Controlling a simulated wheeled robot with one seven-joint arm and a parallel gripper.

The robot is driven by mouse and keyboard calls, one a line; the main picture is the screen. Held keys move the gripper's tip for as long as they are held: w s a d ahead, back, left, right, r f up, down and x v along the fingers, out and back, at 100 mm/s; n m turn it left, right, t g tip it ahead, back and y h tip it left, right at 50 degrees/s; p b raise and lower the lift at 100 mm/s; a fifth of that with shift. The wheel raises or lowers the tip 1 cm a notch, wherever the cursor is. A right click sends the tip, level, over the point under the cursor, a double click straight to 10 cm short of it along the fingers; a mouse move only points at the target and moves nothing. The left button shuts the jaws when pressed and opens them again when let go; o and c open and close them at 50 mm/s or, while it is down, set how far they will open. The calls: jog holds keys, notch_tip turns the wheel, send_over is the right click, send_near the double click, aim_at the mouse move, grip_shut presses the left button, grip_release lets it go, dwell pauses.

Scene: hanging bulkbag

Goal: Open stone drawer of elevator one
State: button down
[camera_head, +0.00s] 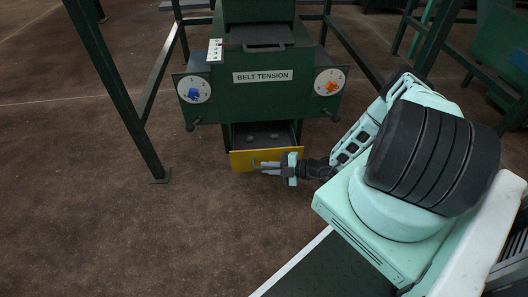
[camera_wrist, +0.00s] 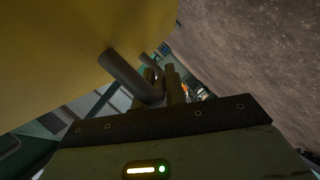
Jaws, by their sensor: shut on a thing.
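The stone drawer (camera_head: 243,160) has a yellow front and sits low under the green elevator (camera_head: 262,110) marked "BELT TENSION". It stands partly pulled out, with its dark inside and a few small lumps showing behind the front. My gripper (camera_head: 262,168) is at the right half of the yellow front, shut on the drawer's handle. In the wrist view the grey bar handle (camera_wrist: 130,72) runs from the yellow front (camera_wrist: 70,50) to between my fingers (camera_wrist: 165,88). The exact finger contact is partly hidden.
Two white dials, one with a blue knob (camera_head: 193,92) and one with an orange knob (camera_head: 331,86), flank the machine's label. Green frame legs (camera_head: 120,95) stand on both sides. The brown floor (camera_head: 160,235) in front and to the left is clear.

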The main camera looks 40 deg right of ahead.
jog(key=s+a+p, duration=0.3)
jog(key=s+a, duration=0.3)
jog(key=s, duration=0.3)
jog(key=shift+p, duration=0.3)
jog(key=shift+s+a, duration=0.1)
jog(key=c, duration=1.5)
grip_release()
jog(key=shift+o, duration=0.2)
jog(key=shift+s, duration=0.1)
